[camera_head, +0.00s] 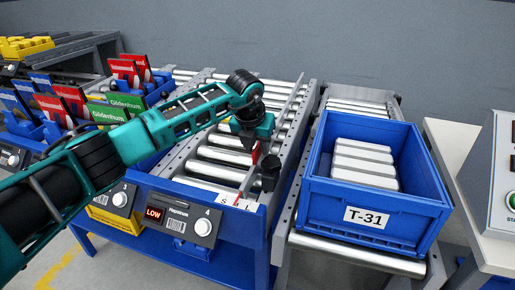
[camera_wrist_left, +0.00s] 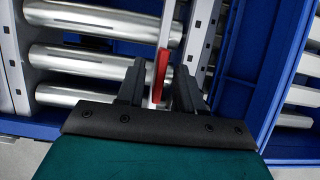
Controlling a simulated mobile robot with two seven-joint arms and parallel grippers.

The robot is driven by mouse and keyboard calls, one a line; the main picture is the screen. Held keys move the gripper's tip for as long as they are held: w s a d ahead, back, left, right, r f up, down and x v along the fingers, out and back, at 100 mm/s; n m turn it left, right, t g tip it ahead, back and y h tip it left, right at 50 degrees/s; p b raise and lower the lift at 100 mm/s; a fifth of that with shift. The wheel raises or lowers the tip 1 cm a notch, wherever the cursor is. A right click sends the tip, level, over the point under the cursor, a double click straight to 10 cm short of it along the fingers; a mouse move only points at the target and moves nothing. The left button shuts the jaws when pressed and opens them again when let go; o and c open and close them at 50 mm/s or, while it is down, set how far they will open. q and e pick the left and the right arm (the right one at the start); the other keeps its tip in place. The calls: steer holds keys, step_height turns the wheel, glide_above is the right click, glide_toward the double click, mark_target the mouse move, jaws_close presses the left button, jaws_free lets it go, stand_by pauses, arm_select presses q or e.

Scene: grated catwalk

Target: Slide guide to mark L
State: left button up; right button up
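The guide is a thin grey rail with a red tab (camera_head: 256,153), running lengthwise over the roller lane. In the left wrist view, the red tab (camera_wrist_left: 161,68) stands between the two black fingers of my left gripper (camera_wrist_left: 160,85), with gaps seen on both sides. In the head view, my left gripper (camera_head: 251,145) points down at the tab. A white scale strip (camera_head: 224,193) lies at the lane's front edge; an S is readable, but I cannot make out mark L. My right gripper is not in view.
A blue T-31 crate (camera_head: 428,200) with pale boxes sits on the right lane. Red, green and blue card holders (camera_head: 125,103) crowd the left. A white panel (camera_head: 460,150) is far right.

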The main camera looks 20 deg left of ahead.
arm_select(q)
steer(key=shift+w+f, duration=0.2)
steer(key=shift+f, duration=0.3)
jaws_close()
stand_by(0.3)
